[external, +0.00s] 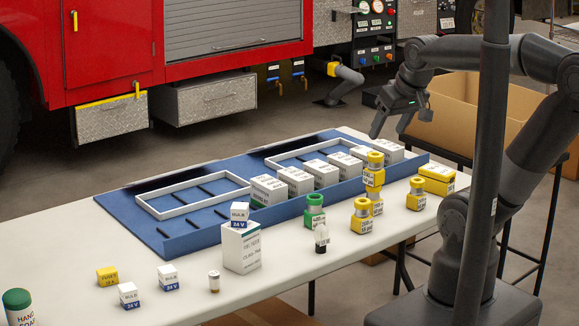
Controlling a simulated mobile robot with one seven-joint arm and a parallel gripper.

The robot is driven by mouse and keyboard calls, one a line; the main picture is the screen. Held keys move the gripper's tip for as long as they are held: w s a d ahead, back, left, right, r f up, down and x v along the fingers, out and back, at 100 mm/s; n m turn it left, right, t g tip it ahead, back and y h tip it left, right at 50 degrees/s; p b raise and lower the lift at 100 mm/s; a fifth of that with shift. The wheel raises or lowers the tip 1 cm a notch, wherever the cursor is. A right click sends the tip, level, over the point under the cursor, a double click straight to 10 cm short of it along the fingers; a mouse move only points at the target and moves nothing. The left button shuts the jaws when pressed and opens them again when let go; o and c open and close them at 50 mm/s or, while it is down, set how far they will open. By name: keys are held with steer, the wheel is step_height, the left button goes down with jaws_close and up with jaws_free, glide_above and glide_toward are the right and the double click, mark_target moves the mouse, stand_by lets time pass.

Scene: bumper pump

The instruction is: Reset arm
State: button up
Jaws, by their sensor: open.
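My gripper (392,122) is open and empty. It hangs in the air above the right end of the blue tray (180,243), fingers pointing down. My arm reaches in from the right and bends over the table. Several white boxes (297,180) stand in a row in the right part of the tray. The gripper appears apart from the boxes.
The white table (80,258) holds yellow fittings (361,215), some stacked, a green fitting (314,211), and a white carton (241,247) with a small bulb box (240,213) on top. Small boxes and a green-capped bottle (17,308) stand front left. A cardboard box (470,108) stands behind.

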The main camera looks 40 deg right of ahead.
steer(key=shift+s+a+f+n, duration=0.1)
steer(key=shift+s+a+n, duration=0.25)
steer(key=shift+s, duration=0.35)
